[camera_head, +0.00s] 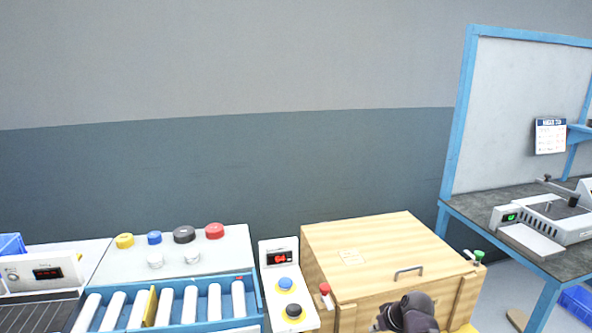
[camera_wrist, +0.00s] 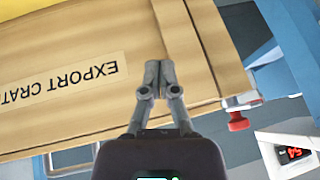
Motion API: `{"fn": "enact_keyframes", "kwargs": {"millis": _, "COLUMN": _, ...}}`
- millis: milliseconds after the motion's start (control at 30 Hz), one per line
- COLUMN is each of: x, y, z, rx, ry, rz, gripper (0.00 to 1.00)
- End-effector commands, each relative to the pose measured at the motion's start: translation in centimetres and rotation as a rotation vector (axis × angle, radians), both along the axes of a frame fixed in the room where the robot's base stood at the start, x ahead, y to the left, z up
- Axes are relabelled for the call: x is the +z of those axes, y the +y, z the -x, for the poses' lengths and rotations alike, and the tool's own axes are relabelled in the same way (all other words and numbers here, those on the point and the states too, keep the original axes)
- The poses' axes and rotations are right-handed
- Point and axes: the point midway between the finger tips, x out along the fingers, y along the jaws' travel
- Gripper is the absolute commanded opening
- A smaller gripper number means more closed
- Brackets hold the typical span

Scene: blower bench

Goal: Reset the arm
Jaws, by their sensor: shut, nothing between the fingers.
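My gripper (camera_wrist: 159,72) is shut and empty in the wrist view, with its two fingertips together. It shows in front of the wooden crate (camera_wrist: 75,110), whose upside-down label (camera_wrist: 70,84) reads EXPORT CRATE, partly cut off. Whether the fingertips touch the crate, I cannot tell. In the head view, a dark part of my arm shows at the bottom edge before the front of the same crate (camera_head: 385,240); the fingers cannot be made out there.
The closed crate has a lid handle (camera_head: 408,272), a red-knobbed clamp (camera_head: 326,296) and a green-knobbed clamp (camera_head: 477,257). Left of it stand a button panel (camera_head: 279,259) with a red display and a blue roller conveyor (camera_head: 255,297). A blue-framed bench (camera_head: 460,210) stands right.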

Motion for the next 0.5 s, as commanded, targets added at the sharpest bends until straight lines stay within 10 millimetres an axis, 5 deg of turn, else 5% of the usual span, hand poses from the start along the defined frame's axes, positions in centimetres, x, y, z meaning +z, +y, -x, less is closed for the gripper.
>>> {"fn": "enact_keyframes", "kwargs": {"millis": 200, "x": -1.9, "y": 3.2, "z": 3.0, "rx": -0.047, "ry": 0.241, "rz": 0.100, "gripper": 0.00}}
{"fn": "enact_keyframes", "kwargs": {"millis": 500, "x": -2.7, "y": 4.8, "z": 5.8, "rx": -0.147, "ry": 0.425, "rz": 0.238, "gripper": 0.00}}
